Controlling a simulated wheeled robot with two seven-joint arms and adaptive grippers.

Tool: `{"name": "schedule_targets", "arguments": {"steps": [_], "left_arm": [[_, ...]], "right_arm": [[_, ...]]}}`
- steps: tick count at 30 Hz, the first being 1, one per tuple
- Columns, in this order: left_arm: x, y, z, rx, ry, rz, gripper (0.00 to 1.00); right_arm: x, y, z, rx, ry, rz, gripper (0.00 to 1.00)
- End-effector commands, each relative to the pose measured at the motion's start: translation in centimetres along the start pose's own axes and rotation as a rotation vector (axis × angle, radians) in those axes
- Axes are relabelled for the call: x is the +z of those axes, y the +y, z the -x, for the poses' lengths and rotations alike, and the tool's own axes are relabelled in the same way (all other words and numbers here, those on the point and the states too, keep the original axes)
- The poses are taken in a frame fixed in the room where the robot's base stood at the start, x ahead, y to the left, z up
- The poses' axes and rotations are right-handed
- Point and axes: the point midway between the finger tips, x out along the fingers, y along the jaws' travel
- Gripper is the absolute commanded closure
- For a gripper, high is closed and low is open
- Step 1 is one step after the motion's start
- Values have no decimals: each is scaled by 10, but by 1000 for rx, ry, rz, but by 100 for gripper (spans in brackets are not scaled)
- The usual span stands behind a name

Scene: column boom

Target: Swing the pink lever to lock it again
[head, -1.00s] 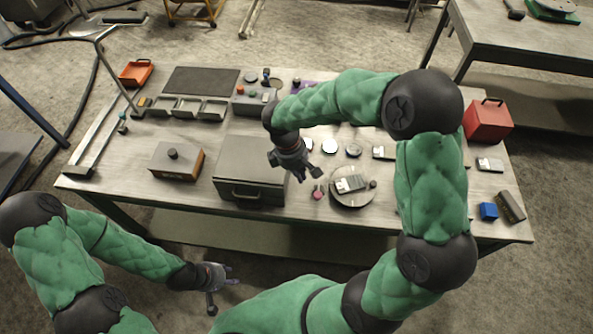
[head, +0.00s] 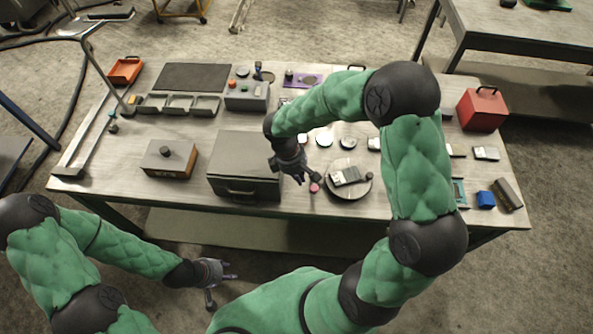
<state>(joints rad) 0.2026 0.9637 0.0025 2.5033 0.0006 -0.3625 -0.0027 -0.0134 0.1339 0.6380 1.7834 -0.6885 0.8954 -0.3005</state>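The pink lever (head: 314,188) is a small pink-ended piece on the table's front part. It lies between the grey lidded box and the round plate, and its pivot and exact angle are too small to tell. My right gripper (head: 308,179) is right beside the pink end, just behind it in the picture. Its fingers are spread and appear empty; whether one touches the lever I cannot tell. My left gripper (head: 222,289) is open and empty, low in front of the table.
The grey lidded box (head: 245,160) stands left of the lever. The round plate (head: 360,189) with a grey device (head: 349,176) is close on the right. A wooden box with a knob (head: 168,159), a control box (head: 247,95) and a red case (head: 482,109) stand farther off.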

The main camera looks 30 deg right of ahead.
Motion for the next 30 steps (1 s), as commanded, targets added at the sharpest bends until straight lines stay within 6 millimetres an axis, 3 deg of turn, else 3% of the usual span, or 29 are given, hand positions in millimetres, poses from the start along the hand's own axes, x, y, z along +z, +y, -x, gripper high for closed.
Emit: {"name": "schedule_targets", "arguments": {"steps": [3, 9, 30], "left_arm": [[0, -1, -4, 0, 0, 0, 60], [0, -2, -6, 0, 0, 0, 60], [0, -2, -5, 0, 0, 0, 60]], "right_arm": [[0, 0, -18, -2, -1, 0, 100], [0, 0, -31, 0, 1, -1, 100], [3, -2, -33, 13, 0, 50, 100]]}}
